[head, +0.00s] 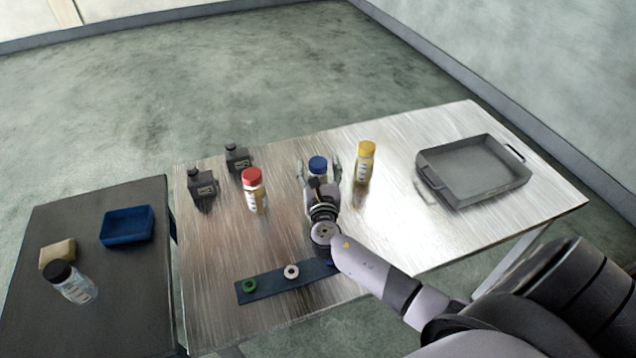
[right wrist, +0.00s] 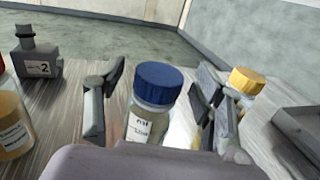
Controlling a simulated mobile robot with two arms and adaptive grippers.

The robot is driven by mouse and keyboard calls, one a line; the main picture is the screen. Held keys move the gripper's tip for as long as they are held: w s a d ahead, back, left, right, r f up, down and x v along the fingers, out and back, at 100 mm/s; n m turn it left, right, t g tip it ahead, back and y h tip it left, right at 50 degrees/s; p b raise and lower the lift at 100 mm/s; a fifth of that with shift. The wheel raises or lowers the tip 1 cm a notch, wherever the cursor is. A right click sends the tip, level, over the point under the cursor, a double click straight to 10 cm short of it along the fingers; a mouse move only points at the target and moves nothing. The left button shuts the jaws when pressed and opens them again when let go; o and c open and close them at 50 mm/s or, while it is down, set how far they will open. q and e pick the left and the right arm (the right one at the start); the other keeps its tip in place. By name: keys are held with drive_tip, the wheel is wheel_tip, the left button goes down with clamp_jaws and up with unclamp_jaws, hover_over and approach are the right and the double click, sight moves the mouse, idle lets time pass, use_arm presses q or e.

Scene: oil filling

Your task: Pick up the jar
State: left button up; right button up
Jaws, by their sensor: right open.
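A jar with a blue lid (head: 318,163) stands upright on the metal table, between a red-lidded jar (head: 254,190) and a yellow-lidded jar (head: 365,162). My right gripper (head: 320,172) is open, with one finger on each side of the blue-lidded jar. In the right wrist view the blue-lidded jar (right wrist: 157,85) stands between the spread fingers, with gaps beside its lid. Its lower part is hidden by my gripper. A clear black-lidded jar (head: 71,284) stands on the dark side table at the left. My left gripper is not in view.
Two dark bottles (head: 202,184) (head: 237,157) stand at the table's back left. A grey tray (head: 474,172) is at the right. A dark strip with rings (head: 262,286) lies near the front. The side table holds a blue tray (head: 127,226) and a tan block (head: 57,252).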

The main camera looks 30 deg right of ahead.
drive_tip(key=shift+x, duration=0.9)
drive_tip(key=shift+s, duration=0.1)
clamp_jaws()
